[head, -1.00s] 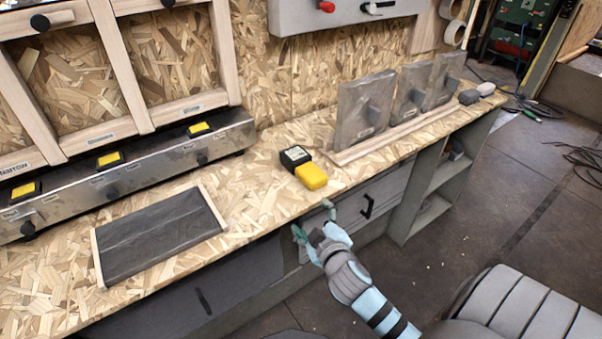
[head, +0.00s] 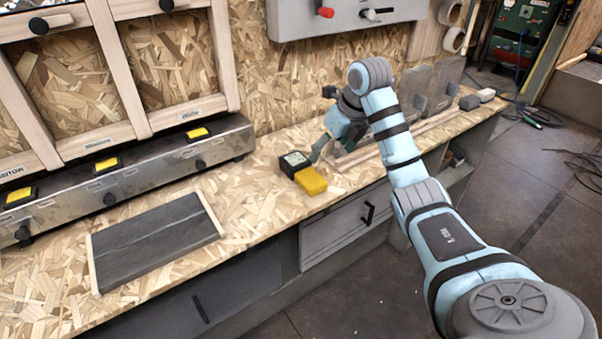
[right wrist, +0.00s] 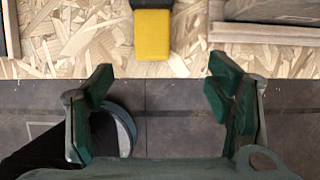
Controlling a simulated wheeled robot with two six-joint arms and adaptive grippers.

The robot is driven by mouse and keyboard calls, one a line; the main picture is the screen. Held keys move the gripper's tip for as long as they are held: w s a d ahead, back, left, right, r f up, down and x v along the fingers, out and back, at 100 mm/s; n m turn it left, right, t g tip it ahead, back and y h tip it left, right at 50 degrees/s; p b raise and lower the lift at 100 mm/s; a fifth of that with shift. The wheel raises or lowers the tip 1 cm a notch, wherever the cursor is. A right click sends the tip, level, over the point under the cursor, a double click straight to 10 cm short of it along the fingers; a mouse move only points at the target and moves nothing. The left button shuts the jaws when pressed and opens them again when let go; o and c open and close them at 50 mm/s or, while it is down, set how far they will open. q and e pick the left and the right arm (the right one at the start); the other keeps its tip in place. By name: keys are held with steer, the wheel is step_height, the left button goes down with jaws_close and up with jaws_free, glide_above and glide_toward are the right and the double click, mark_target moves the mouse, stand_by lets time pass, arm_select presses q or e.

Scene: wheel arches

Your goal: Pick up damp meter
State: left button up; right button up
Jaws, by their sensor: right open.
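The damp meter is a small block with a yellow body (head: 311,181) and a black end (head: 294,162). It lies on the wood-chip bench top near the front edge. It also shows at the top middle of the right wrist view (right wrist: 152,35), ahead of the fingers and apart from them. My right gripper (head: 322,124) is open and empty, raised up, and one finger overlaps the view just beside the black end. In the right wrist view the spread fingers (right wrist: 161,78) have dark floor and the bench edge behind them. My left gripper is not in view.
A dark framed panel (head: 155,244) lies on the bench to the left. Upright grey panels (head: 442,85) stand to the right, partly behind my arm. A metal rail with yellow-topped units (head: 130,165) runs along the back left. The bench around the meter's left is clear.

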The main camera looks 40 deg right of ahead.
mark_target(312, 178)
steer(key=b+x, duration=0.1)
steer(key=x, duration=0.3)
steer(key=a+b+x, duration=0.1)
steer(key=x, duration=0.4)
steer(key=b+x, duration=0.1)
steer(key=x, duration=0.3)
steer(key=shift+w+a+f, duration=0.2)
steer(key=shift+w, duration=0.05)
steer(key=c, duration=1.1)
